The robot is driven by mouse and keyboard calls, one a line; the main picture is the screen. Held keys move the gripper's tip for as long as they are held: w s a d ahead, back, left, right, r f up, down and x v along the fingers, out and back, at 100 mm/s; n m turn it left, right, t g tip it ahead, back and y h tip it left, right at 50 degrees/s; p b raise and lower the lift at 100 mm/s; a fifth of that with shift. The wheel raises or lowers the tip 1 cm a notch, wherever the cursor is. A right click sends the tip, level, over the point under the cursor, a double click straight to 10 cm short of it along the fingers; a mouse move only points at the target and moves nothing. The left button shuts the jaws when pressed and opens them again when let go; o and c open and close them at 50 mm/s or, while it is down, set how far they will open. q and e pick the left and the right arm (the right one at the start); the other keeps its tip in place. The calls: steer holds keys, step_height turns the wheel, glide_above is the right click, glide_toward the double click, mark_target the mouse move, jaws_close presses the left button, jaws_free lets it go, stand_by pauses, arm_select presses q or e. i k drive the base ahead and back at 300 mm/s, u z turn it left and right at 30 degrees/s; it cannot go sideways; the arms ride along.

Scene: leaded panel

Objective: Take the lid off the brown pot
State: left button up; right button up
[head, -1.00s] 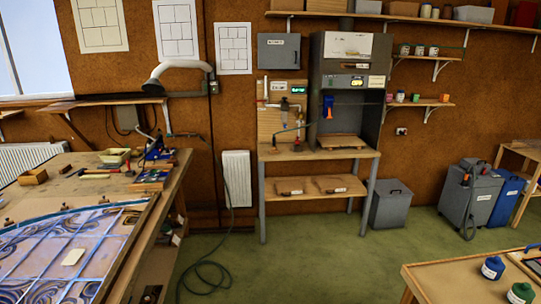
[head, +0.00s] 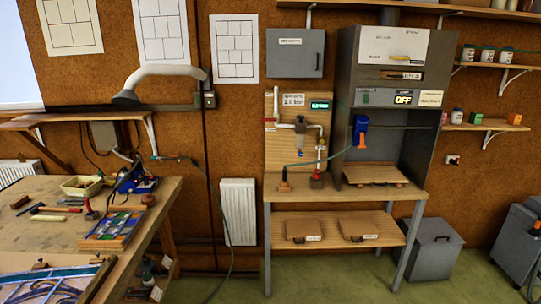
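I cannot make out a brown pot with a lid in the head view. Small jars (head: 487,54) with coloured bands stand on the upper right shelf, too small to tell if any is brown. Neither of my grippers is in view.
A wooden bench (head: 240,187) with a grey hood (head: 347,115) marked OFF stands ahead. A worktable (head: 50,236) with tools and a leaded panel (head: 50,284) is at left. A grey bin (head: 433,250) stands right of the bench. Green floor (head: 335,280) lies clear in front.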

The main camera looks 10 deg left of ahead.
mark_target(148, 197)
steer(key=u, duration=0.35)
steer(key=i, duration=1.9)
steer(key=u, duration=1.55)
steer(key=i, duration=1.6)
steer(key=u, duration=0.65)
